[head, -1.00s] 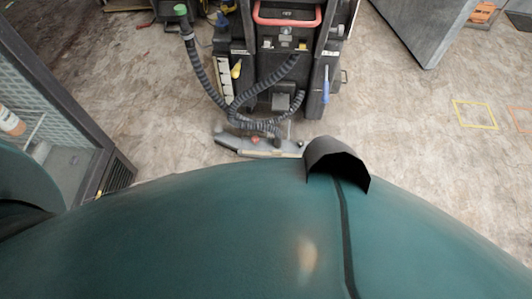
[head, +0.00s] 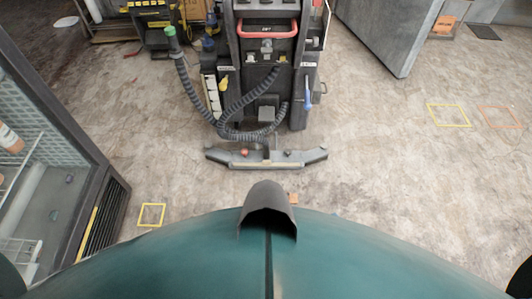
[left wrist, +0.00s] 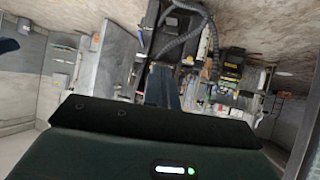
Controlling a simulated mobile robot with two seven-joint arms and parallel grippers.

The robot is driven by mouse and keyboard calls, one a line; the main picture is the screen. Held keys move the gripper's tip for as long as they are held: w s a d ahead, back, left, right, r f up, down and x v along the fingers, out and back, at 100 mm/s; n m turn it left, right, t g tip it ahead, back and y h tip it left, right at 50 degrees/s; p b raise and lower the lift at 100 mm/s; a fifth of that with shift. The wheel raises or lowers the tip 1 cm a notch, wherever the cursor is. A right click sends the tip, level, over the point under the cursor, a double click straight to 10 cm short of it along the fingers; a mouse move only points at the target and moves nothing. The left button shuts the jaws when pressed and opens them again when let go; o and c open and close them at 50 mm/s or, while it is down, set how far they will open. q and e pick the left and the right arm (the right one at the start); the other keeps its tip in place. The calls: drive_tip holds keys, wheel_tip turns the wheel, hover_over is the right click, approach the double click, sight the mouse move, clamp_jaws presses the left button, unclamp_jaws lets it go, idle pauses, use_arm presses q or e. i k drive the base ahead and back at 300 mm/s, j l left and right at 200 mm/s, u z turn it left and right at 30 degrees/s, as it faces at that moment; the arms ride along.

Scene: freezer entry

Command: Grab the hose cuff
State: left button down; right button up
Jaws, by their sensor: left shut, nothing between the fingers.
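A dark ribbed hose (head: 192,88) loops down the left side and front of a black floor-cleaning machine (head: 262,60). Its upper end carries a green cuff (head: 170,33), standing left of the machine. The hose also shows upside down in the left wrist view (left wrist: 183,42); I cannot make out the green cuff there. My left gripper (left wrist: 163,72) shows in the left wrist view as two grey-blue fingers, shut and empty. It appears in front of the machine, apart from the hose. Neither gripper shows in the head view.
A grey squeegee bar (head: 266,159) lies across the machine's foot. A glass-doored freezer cabinet (head: 60,130) stands at the left, and a grey panel (head: 388,35) at the upper right. Yellow (head: 449,115) and orange (head: 500,116) squares mark the floor.

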sight(266, 152)
drive_tip(key=i+j+z, duration=0.1)
drive_tip(key=z, duration=0.35)
drive_tip(key=j+z, duration=0.1)
drive_tip(key=z, duration=0.35)
drive_tip(key=i+j+z, duration=0.1)
drive_tip(key=z, duration=0.35)
drive_tip(key=j+z, duration=0.3)
drive_tip(key=j, duration=0.25)
drive_tip(key=i+j+z, duration=0.1)
drive_tip(key=j+z, duration=0.2)
drive_tip(key=j, duration=0.25)
drive_tip(key=j+z, duration=0.15)
drive_tip(key=j, duration=0.95)
drive_tip(key=i+j, duration=0.35)
drive_tip(key=i, duration=0.05)
